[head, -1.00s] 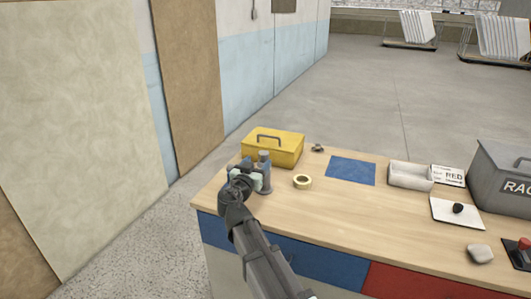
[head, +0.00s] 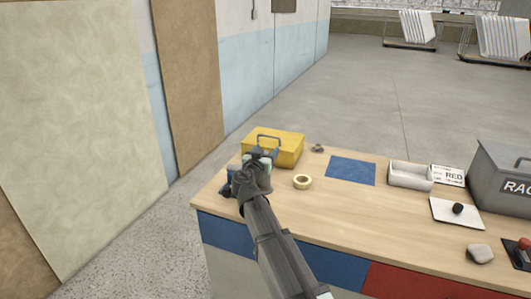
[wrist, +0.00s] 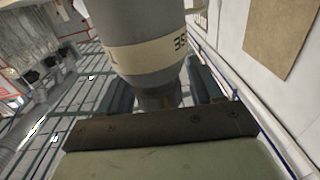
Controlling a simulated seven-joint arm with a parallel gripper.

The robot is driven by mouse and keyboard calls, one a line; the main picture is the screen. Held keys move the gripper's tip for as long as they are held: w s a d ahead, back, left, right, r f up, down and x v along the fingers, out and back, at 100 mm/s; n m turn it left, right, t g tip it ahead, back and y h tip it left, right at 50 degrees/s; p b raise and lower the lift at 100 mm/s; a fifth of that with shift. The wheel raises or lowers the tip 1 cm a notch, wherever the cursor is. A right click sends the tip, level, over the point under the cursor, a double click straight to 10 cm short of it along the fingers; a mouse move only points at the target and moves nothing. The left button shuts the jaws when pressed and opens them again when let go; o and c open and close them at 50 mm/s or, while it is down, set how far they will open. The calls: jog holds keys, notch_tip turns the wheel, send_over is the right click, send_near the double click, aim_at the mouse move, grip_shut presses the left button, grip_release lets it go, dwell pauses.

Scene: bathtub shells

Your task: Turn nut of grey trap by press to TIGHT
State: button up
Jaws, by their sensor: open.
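The grey trap shows in the wrist view as a grey cylinder (wrist: 150,70) with a cream band and dark, partly visible print. My gripper (wrist: 160,95) is open, with one finger on each side of the cylinder's narrower part; I cannot tell whether they touch it. In the head view my gripper (head: 260,158) is at the table's left end, in front of the yellow toolbox, and hides most or all of the trap. The nut and any TIGHT mark cannot be made out.
The yellow toolbox (head: 288,148) stands close behind my gripper. A tape roll (head: 302,182) lies to its right, then a blue mat (head: 351,169), a white tray (head: 410,177) and a grey box (head: 500,175). The wooden table (head: 370,220) is clear at its middle front.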

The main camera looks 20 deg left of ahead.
jog(key=c, duration=1)
jog(key=shift+y, duration=0.3)
jog(key=shift+n+y, duration=0.8)
jog(key=shift+y, duration=0.1)
jog(key=shift+s+a+n+g+y, duration=0.15)
jog(key=shift+n+g+y, duration=0.25)
jog(key=shift+n+y, duration=0.5)
jog(key=shift+w+a+n+g+y, duration=0.15)
jog(key=shift+n+g+y, duration=0.3)
jog(key=shift+y, duration=0.75)
jog(key=shift+s+a, duration=0.1)
jog(key=o, duration=1)
